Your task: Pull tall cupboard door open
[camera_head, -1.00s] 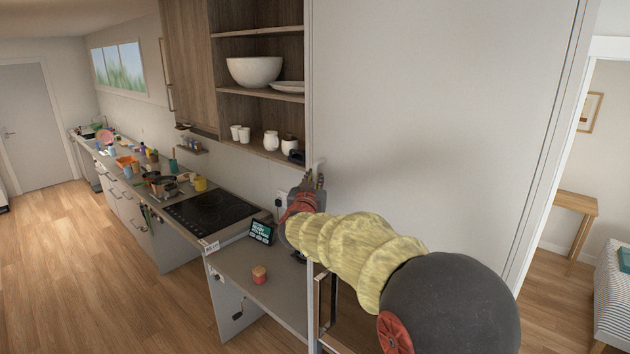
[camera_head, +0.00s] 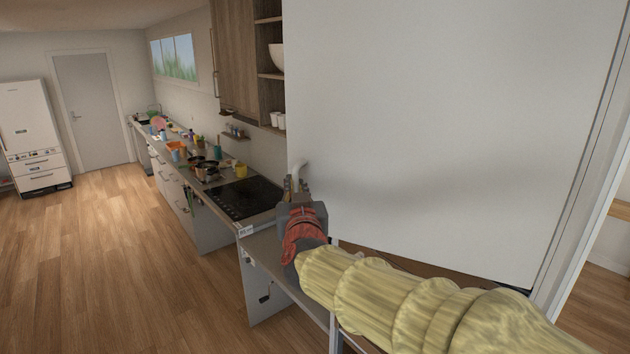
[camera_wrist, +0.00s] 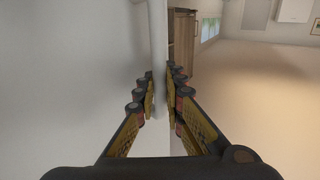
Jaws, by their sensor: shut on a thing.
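The tall cupboard door (camera_head: 440,120) is a large plain pale panel filling the right half of the head view. It also fills the left side of the wrist view (camera_wrist: 60,80). Its pale bar handle (camera_head: 298,168) stands near the door's left edge. In the wrist view the handle (camera_wrist: 158,45) runs upright between my fingers. My gripper (camera_head: 294,186) is shut on this handle, with the fingers on both sides of it (camera_wrist: 160,98). The inside of the cupboard is hidden, and how far the door stands open cannot be told.
A counter with a black hob (camera_head: 240,199) and several small items runs back on the left. Wooden shelves (camera_head: 270,65) are partly covered by the door. A white fridge (camera_head: 30,130) stands at the far left. The wooden floor (camera_head: 120,250) on the left is clear.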

